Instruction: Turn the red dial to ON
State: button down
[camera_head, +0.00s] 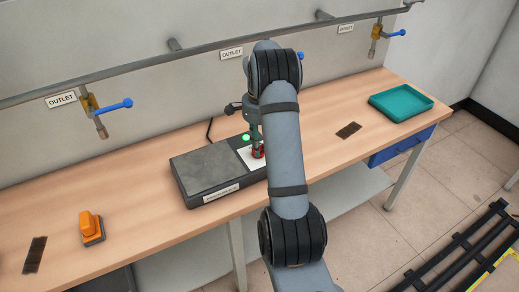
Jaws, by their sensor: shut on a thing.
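The induction heater (206,171) stands on the wooden bench, with a dark flat plate on its left and a white panel at its right end. The red dial (258,153) is on that panel, small and partly hidden by my gripper and arm. A small green light (246,137) shows at the back of the panel. My gripper (257,147) points down over the panel and is shut on the red dial. My arm crosses in front and covers the heater's right edge. The dial's marks are too small to read.
An orange object (91,227) stands on the bench at the left. Dark flat pieces lie at the far left (35,254) and right of my arm (348,130). A teal tray (401,102) sits at the right end. A pipe with blue-handled valves (115,105) runs along the wall.

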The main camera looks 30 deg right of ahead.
jog(key=shift+a+m+b, duration=0.1)
jog(key=shift+m+b, duration=0.65)
jog(key=shift+m, duration=0.65)
jog(key=c, duration=1.5)
grip_release()
notch_tip(320, 180, up, 12)
jog(key=shift+r, duration=0.1)
notch_tip(320, 180, down, 12)
jog(key=shift+f, duration=0.1)
